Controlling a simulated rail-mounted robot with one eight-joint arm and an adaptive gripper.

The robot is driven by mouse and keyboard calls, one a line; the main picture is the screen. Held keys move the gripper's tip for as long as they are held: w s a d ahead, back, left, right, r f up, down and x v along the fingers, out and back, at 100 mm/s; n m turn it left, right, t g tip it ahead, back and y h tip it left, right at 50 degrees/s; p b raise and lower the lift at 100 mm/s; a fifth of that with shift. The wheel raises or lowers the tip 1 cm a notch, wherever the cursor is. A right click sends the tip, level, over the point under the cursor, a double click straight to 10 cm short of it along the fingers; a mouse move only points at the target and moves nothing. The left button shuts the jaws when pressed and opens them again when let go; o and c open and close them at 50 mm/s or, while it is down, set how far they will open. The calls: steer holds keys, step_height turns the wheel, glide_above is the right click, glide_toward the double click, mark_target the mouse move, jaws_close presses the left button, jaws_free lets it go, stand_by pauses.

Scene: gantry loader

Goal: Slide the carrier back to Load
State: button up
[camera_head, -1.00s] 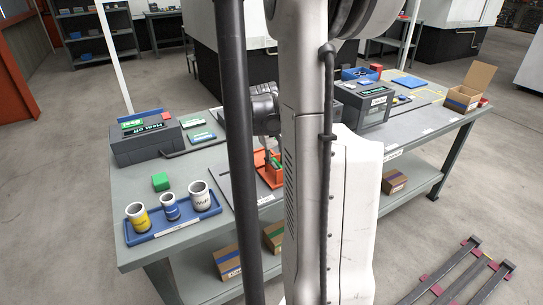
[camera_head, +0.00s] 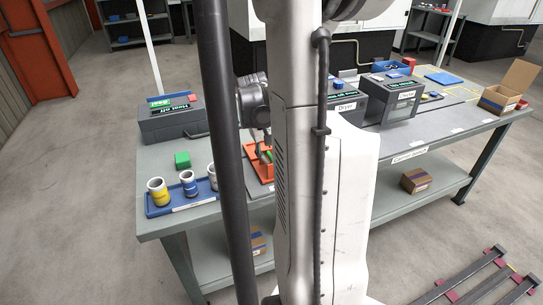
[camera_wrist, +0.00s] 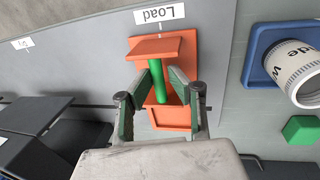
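The orange carrier (camera_wrist: 164,115) stands on the grey table beside the white "Load" label (camera_wrist: 160,14), which reads upside down in the wrist view. A green bar (camera_wrist: 158,82) stands in the carrier. My gripper (camera_wrist: 163,76) reaches over the carrier, with one finger on each side of the green bar. The fingers lean inward towards their tips; whether they press on the bar does not show clearly. In the head view the carrier (camera_head: 252,151) is partly hidden behind my arm and a dark vertical post.
A blue tray (camera_head: 185,209) with several labelled cups and a green block (camera_head: 182,160) lie left of the carrier. A grey "Heat off" box (camera_head: 170,122) stands behind. The "Dryer" (camera_head: 345,104) and another grey machine (camera_head: 391,97) stand right. An open cardboard box (camera_head: 500,101) is far right.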

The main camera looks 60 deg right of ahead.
steer(key=shift+o, duration=1.4)
steer(key=shift+w+a, duration=0.1)
steer(key=shift+a, duration=0.05)
steer(key=shift+r, duration=0.15)
step_height(320, 180, up, 12)
steer(key=w+a, duration=0.1)
steer(key=shift+w+a+f, duration=0.15)
steer(key=shift+a+f, duration=0.1)
steer(key=shift+a, duration=0.15)
